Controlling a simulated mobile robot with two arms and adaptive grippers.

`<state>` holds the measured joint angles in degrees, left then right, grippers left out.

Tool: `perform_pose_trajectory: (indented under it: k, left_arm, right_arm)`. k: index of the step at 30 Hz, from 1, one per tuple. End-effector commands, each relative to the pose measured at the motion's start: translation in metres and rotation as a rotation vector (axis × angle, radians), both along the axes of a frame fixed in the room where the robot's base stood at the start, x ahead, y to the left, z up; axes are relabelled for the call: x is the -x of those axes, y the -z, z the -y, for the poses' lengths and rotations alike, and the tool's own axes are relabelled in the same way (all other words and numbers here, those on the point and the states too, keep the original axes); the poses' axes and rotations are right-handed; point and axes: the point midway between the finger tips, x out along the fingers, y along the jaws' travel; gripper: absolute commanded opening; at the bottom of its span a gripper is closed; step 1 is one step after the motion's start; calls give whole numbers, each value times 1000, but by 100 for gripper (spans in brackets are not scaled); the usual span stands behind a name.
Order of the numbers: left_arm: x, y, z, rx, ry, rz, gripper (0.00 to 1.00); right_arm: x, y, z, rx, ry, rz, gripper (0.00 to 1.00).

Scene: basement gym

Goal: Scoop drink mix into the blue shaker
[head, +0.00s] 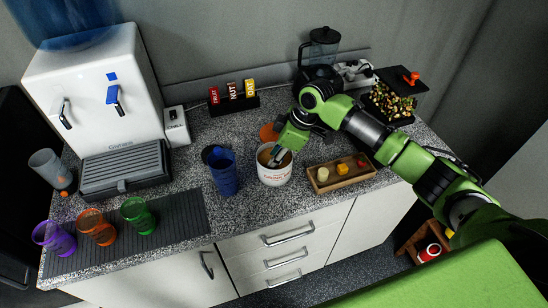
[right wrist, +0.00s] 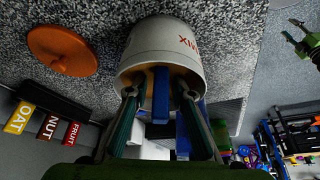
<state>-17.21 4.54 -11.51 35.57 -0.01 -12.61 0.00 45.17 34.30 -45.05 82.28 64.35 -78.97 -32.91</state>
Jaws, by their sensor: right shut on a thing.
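The blue shaker (head: 224,178) stands upright and open on the counter, left of the drink mix tub. The white tub (head: 275,177) is open at the top, with brownish powder showing inside; it also shows close up in the right wrist view (right wrist: 165,45). My right gripper (head: 279,152) is over the tub's mouth. In the right wrist view its fingers (right wrist: 160,105) are shut on a blue scoop (right wrist: 161,95), which reaches into the tub. The scoop's bowl is hidden. My left gripper (right wrist: 300,38) seems to show at the upper right of that view, its jaws unclear.
An orange lid (head: 268,132) lies behind the tub. A wooden tray (head: 340,174) with small blocks is close on the right. A water dispenser (head: 95,90) and purple, orange and green cups (head: 138,215) stand left. A bar rack (head: 234,103) is at the back.

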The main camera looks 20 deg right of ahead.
Motion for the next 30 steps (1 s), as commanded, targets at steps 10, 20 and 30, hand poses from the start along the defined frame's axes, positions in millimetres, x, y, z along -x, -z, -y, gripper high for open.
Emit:
perform_pose_trajectory:
  k: [10,20,30]
  left_arm:
    - [0,-26,0,0,-1,0,40]
    - [0,-52,-1,-1,-1,0,40]
    - [0,-78,-1,-1,-2,-1,40]
  right_arm:
    - [0,-27,0,0,0,0,14]
    - [0,-53,0,0,0,0,14]
    - [0,-81,0,0,0,0,14]
